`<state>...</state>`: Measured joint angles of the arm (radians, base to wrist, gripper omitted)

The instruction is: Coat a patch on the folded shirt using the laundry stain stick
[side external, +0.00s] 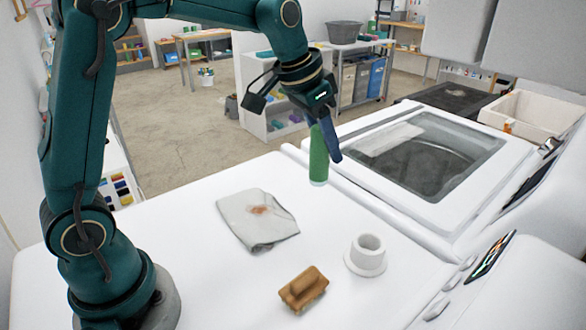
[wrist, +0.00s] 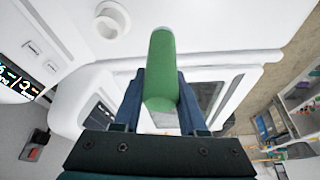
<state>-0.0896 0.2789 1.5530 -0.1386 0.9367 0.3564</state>
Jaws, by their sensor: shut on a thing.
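The folded shirt (side external: 262,232) is light grey and lies flat on the white machine top, with a reddish-brown stain (side external: 258,210) on its upper part. My gripper (side external: 322,140) is shut on the green stain stick (side external: 318,165), which hangs upright with a pale lower end, to the right of and behind the shirt. In the wrist view the stick (wrist: 161,75) sits between the two blue fingers (wrist: 160,105). The stick appears to be above the white top, but its exact height is hard to tell. The shirt does not show in the wrist view.
A white flanged cup or holder (side external: 367,255) stands right of the shirt; it also shows in the wrist view (wrist: 112,18). A brown wooden brush-like block (side external: 304,290) lies in front. A glass-lidded washer (side external: 420,150) is at the right. The white top (side external: 180,235) left of the shirt is clear.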

